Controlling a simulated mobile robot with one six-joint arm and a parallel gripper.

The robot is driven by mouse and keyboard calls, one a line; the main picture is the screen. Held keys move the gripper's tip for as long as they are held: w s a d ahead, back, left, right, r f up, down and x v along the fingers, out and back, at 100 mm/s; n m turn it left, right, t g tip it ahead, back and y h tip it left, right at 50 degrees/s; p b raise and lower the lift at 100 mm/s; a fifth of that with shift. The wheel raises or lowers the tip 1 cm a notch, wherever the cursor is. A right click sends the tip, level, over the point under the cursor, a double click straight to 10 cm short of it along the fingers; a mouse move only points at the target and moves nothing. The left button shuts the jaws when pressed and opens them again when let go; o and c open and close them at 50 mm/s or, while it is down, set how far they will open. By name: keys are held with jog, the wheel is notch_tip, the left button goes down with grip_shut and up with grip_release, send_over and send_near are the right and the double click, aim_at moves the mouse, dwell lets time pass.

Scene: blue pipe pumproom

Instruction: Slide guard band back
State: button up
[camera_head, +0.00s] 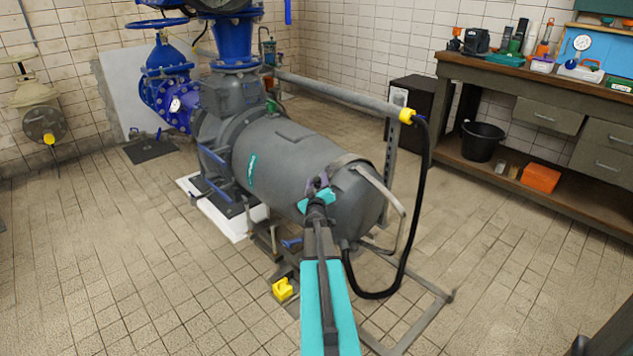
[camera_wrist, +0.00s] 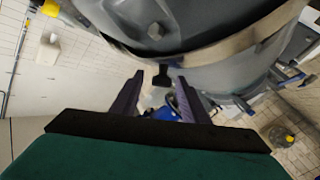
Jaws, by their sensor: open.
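The guard band shows in the wrist view as a pale beige-grey strip (camera_wrist: 222,50) curving around the end of the grey motor (camera_wrist: 160,20). A small dark tab (camera_wrist: 164,80) hangs from the band's lower edge. My gripper (camera_wrist: 160,76) is open, with its two purple fingers on either side of the tab. I cannot tell whether they touch it. In the head view my gripper (camera_head: 318,184) is at the near end of the grey motor body (camera_head: 300,155), beside the band (camera_head: 343,161). My gripper partly hides the band there.
A bent grey pipe rail (camera_head: 400,190) and a black hose (camera_head: 424,190) stand right of the motor. A yellow block (camera_head: 283,289) lies on the floor near my arm. A workbench (camera_head: 520,75) stands at right.

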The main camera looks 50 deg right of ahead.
jog(key=p+v, duration=0.1)
jog(key=v, duration=1.2)
jog(key=shift+f, duration=0.1)
dwell(0.5)
